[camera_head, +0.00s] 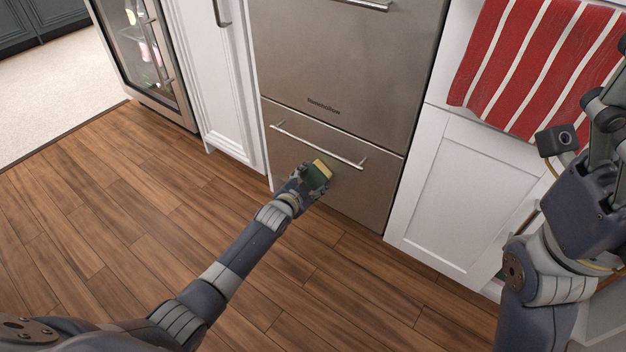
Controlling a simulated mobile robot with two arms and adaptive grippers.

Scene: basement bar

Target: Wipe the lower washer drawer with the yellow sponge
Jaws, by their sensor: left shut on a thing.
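The washer is a steel front with two drawers. The lower washer drawer (370,193) has a long bar handle (318,146) near its top edge and looks shut. My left gripper (316,177) is shut on the yellow sponge (323,169), just below the handle and in front of the drawer's face. The sponge shows a yellow side and a dark green side. I cannot tell whether it touches the drawer. My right gripper (608,130) is raised at the right edge, partly cut off by the frame; its fingertips are not clear.
The upper drawer (340,65) is shut above. White cabinets stand on both sides, the left one (222,90) and the right one (466,190). A red striped towel (535,62) hangs at upper right. A glass-door cooler (150,55) stands at left. The wooden floor (110,215) is clear.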

